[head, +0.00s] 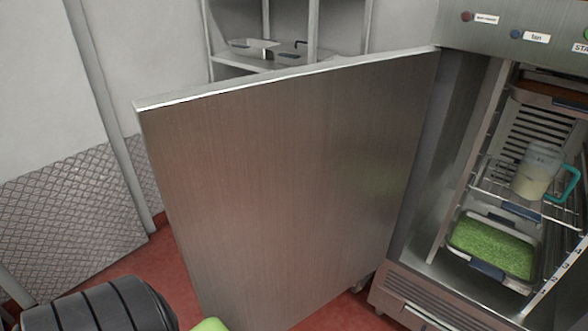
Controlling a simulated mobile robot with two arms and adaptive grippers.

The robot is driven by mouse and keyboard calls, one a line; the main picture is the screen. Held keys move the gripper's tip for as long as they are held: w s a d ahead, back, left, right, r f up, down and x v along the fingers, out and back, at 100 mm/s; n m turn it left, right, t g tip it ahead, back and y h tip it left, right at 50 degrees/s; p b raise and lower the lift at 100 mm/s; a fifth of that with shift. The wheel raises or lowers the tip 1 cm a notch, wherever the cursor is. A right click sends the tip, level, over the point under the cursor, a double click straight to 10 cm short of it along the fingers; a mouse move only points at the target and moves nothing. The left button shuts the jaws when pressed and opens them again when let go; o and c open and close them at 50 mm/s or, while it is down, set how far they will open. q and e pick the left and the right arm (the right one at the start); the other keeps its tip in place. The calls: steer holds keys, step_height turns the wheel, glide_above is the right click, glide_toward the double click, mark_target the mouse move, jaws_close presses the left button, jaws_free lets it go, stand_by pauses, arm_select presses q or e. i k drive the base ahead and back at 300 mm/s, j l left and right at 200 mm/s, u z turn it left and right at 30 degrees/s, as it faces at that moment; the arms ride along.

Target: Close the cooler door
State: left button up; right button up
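The cooler door (290,190) is a large brushed-metal panel that stands wide open, swung out to the left of the cooler (415,290). Its hinged edge is at the cooler's left side, and its free edge is at the left, towards me. The cooler's inside is exposed at the right of the view. Neither of my grippers shows in the head view, so I cannot tell whether they are open or shut. The lower part of the door's free edge runs down towards the bottom of the picture.
Inside the cooler, a measuring jug (537,172) with a teal handle stands on a wire shelf, above a tray of green food (493,247). A metal rack (275,62) stands behind the door. Red floor (110,277) shows to the left of the door.

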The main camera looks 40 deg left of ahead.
mark_target(281, 190)
steer(key=k+j+z, duration=0.15)
steer(key=j, duration=0.3)
steer(key=k+j+z, duration=0.15)
steer(key=j, duration=0.3)
steer(key=k+j+z, duration=0.1)
steer(key=j, duration=0.35)
steer(key=k+j+z, duration=0.15)
steer(key=j, duration=0.25)
steer(key=k+j+z, duration=0.15)
steer(key=j, duration=0.25)
steer(key=j+z, duration=0.1)
steer(key=j, duration=0.55)
steer(key=i+j+z, duration=0.1)
steer(key=j, duration=0.55)
